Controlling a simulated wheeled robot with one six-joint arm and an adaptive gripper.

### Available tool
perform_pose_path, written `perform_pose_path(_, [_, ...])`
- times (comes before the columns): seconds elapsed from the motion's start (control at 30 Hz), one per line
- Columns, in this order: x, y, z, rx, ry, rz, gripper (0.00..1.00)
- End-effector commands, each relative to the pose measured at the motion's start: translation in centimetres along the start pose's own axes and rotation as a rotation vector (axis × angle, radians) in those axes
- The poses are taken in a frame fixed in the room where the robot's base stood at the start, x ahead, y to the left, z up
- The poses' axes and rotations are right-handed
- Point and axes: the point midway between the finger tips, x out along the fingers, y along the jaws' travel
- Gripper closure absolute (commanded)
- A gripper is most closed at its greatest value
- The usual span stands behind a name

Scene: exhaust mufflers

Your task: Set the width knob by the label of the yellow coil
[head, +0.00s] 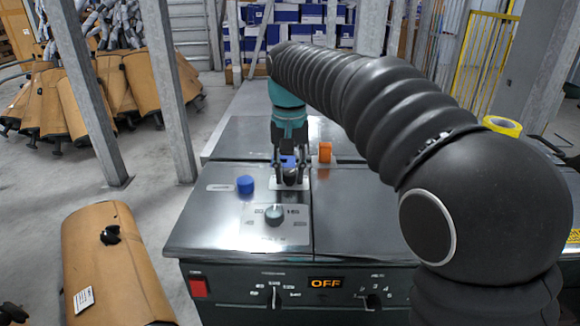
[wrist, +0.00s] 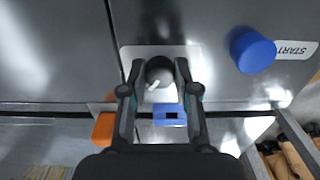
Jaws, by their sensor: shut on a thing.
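My gripper (head: 290,180) points down over the metal machine top and is shut on a dark round knob (wrist: 159,72) with a white pointer mark. In the wrist view the knob sits between the two fingers (wrist: 160,80) on a white plate (wrist: 130,54). The plate's print is not readable. A second grey knob (head: 274,215) stands nearer the front, with printed labels around it too small to read surely. I cannot tell by print which is the width knob. The yellow coil (head: 502,125) lies at the right, partly behind my arm; its label is not readable.
A blue button (head: 245,184) stands left of my gripper; its label reads START in the wrist view. An orange block (head: 325,152) is right of the gripper. The front panel has a red switch (head: 198,287) and an OFF display (head: 325,283).

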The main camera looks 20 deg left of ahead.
Motion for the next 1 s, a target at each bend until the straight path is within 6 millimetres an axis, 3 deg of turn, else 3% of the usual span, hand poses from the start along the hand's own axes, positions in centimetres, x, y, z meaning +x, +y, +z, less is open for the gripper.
perform_pose_path(1.0, [0.04,-0.16,0.04,-0.946,0.000,0.000,1.00])
